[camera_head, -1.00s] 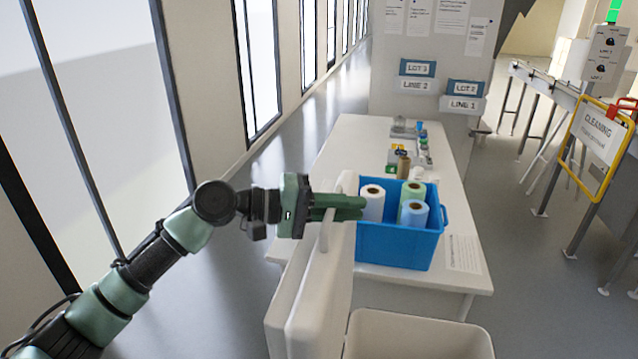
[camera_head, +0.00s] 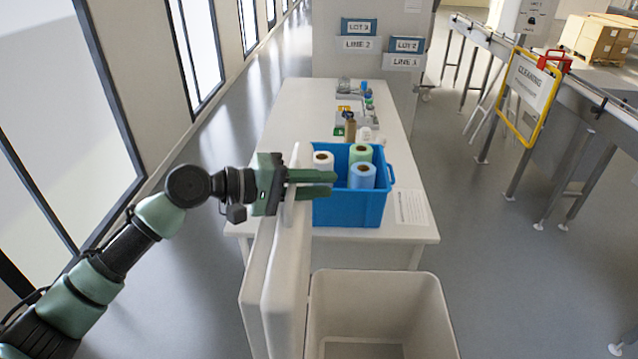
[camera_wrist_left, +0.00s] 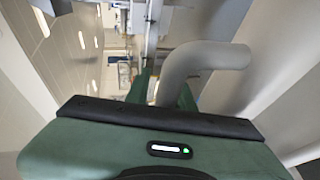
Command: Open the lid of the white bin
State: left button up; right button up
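The white bin (camera_head: 440,318) stands at the bottom centre of the head view with its mouth uncovered, and its inside shows. Its white lid (camera_head: 285,290) stands upright along the bin's left side. My left gripper (camera_head: 332,184) is at the lid's top, with its green fingers reaching right across the handle (camera_head: 295,205). In the left wrist view the bent handle (camera_wrist_left: 185,62) passes at the fingers, which lie partly behind it. Whether the fingers press on the handle is unclear. My right gripper is not in view.
A white table (camera_head: 283,130) stands behind the bin. A blue crate (camera_head: 350,211) with white, green and blue rolls sits near its front edge, close to my left fingertips. Clear floor lies right of the bin; a yellow-framed cleaning sign (camera_head: 531,90) hangs farther right.

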aim_at(281, 204)
pick_arm(q)
jog(key=b+v, duration=0.1)
jog(key=v, duration=0.2)
jog(key=b+v, duration=0.2)
jog(key=v, duration=0.1)
jog(key=shift+w+a+f, duration=0.1)
jog(key=shift+a, duration=0.35)
jog(key=shift+a+r, duration=0.2)
jog(key=shift+a, duration=0.1)
jog(key=shift+s+r, duration=0.2)
jog(key=shift+r, duration=0.05)
jog(key=shift+f, duration=0.1)
jog(key=shift+s+a, duration=0.1)
jog(key=shift+a, duration=0.25)
jog(key=s+a+b, duration=0.2)
jog(key=s+a, duration=0.1)
jog(key=a, duration=0.4)
jog(key=shift+a+r, duration=0.4)
